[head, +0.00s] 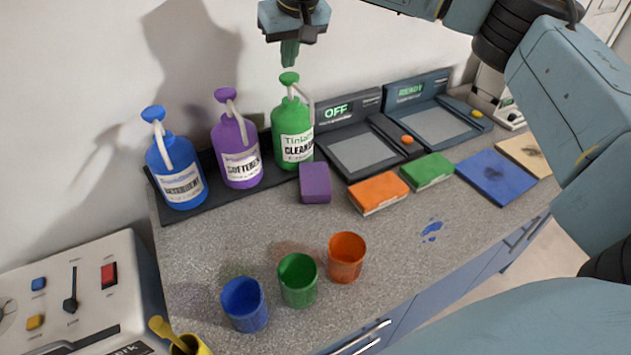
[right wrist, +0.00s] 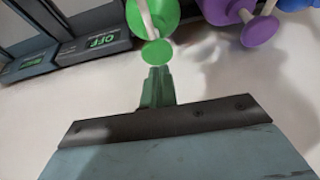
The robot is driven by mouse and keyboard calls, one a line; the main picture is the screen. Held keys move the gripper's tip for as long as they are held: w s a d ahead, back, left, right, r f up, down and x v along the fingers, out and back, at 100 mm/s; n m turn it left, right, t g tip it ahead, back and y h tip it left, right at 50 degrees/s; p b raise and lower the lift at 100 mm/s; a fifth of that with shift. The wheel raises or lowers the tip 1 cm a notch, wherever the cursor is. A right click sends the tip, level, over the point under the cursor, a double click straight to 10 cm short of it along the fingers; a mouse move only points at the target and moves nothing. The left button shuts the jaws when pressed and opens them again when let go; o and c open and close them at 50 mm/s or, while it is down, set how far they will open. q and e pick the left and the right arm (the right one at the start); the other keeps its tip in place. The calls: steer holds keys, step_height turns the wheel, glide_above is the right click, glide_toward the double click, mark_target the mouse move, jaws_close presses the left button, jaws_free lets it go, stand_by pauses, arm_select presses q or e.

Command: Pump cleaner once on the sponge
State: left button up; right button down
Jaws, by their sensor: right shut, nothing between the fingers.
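The green cleaner bottle (head: 292,135) stands upright at the right end of a row of pump bottles. Its round green pump head (head: 289,78) is on top; the pump head also shows in the right wrist view (right wrist: 158,53). A purple sponge-like block (head: 315,183) lies just in front of the cleaner bottle. Orange (head: 378,191) and green (head: 428,170) blocks lie to its right; I cannot tell which one is meant as the sponge. My right gripper (head: 289,60) is shut and empty, pointing down just above the pump head, seemingly apart from it. My left gripper is not in view.
Purple softener (head: 238,155) and blue detergent (head: 178,178) bottles stand left of the cleaner. Blue (head: 246,310), green (head: 298,286) and orange (head: 346,262) cups stand in front. Two dark devices (head: 360,145) (head: 428,122) are behind right. The counter's middle is clear.

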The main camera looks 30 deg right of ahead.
mark_target(290, 76)
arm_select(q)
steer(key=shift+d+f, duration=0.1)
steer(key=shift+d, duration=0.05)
arm_select(e)
steer(key=shift+f, duration=0.2)
